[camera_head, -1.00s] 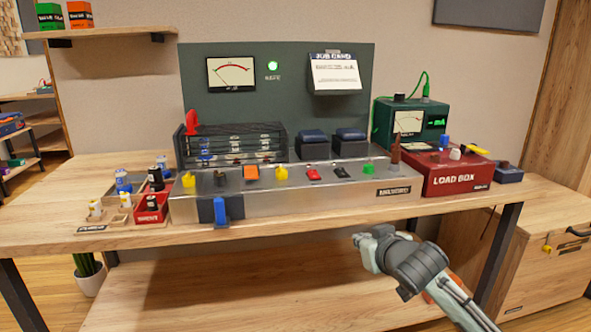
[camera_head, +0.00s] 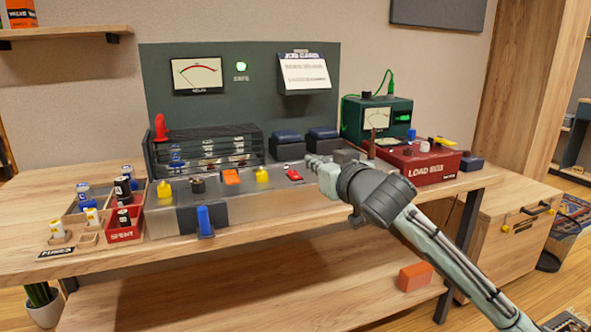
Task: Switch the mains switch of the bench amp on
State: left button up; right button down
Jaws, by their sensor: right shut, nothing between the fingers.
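The bench amp (camera_head: 255,212) is a long silver chassis on the wooden bench, with a row of controls on its sloping top. A blue lever (camera_head: 205,220) is on the front. I cannot read which is the mains switch. My right gripper (camera_head: 313,163) is shut and empty. Its tips appear over the panel, just right of the red switch; contact cannot be told. My gripper and arm hide the panel's right end. My left gripper is not in view.
A dark back panel with a meter (camera_head: 197,76) and lit green lamp (camera_head: 241,67) stands behind. A black rack (camera_head: 205,152) and two dark blue-topped blocks sit behind the controls. The red load box (camera_head: 415,165) is right; cell trays (camera_head: 122,232) are left.

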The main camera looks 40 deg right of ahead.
send_over(296, 177)
jog(key=shift+s+f+p, duration=0.2)
jog(key=shift+f+p, duration=0.1)
jog(key=shift+f, duration=0.2)
notch_tip(296, 177, down, 3)
jog(key=shift+w, duration=0.15)
jog(key=shift+d+f, duration=0.1)
jog(key=shift+f, duration=0.5)
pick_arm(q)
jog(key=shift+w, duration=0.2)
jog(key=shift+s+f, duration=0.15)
pick_arm(e)
jog(key=shift+w, duration=0.1)
